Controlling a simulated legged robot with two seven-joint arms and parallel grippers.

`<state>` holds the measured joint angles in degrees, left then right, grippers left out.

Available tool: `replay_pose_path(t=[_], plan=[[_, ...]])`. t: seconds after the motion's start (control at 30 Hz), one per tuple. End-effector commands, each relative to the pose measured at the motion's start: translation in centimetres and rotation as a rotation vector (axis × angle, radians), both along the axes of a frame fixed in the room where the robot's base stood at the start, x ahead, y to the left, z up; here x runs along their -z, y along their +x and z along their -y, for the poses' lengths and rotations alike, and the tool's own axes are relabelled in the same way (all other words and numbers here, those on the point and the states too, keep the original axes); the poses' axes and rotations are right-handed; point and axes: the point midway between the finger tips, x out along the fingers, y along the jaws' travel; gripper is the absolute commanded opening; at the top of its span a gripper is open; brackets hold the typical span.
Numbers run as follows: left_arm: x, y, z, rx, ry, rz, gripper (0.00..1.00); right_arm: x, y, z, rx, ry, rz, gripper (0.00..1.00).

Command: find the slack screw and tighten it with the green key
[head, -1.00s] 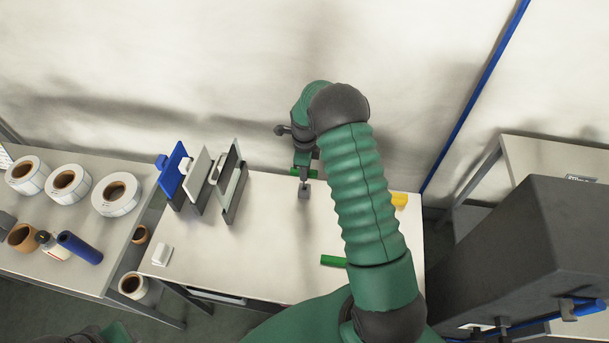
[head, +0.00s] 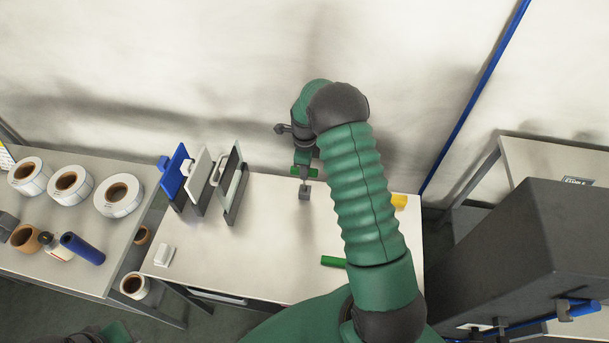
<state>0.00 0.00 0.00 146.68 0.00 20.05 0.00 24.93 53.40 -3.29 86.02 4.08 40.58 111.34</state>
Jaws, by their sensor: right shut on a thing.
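My right gripper (head: 303,166) points down over the back of the white table. It is shut on a small bright green piece, which looks like the green key (head: 311,173). Most of the key is hidden by the fingers. A small dark grey block (head: 304,193) shows just below it on the table; I cannot tell whether the key touches it. No screw can be made out at this size. Another flat green piece (head: 333,262) lies on the table, partly behind my right arm.
Upright blue (head: 175,170), white (head: 199,175) and grey (head: 231,180) plates stand left of the gripper. A white block (head: 164,255) sits at the table's left, a yellow piece (head: 399,202) at the right. A side table (head: 75,268) holds label rolls. A large dark box (head: 500,240) stands at right.

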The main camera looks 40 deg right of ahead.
Motion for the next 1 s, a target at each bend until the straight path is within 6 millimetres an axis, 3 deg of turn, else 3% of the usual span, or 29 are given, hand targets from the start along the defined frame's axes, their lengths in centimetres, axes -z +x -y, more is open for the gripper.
replay_pose_path(t=[0.53,1.0], plan=[[-3.3,0.0,0.0,0.000,0.000,0.000,0.36,-4.3,0.0,0.0,0.000,0.001,-0.001,0.00],[-3.3,0.0,0.0,0.000,0.000,0.000,0.36,-4.4,-0.1,0.0,0.001,0.001,-0.001,0.00]])
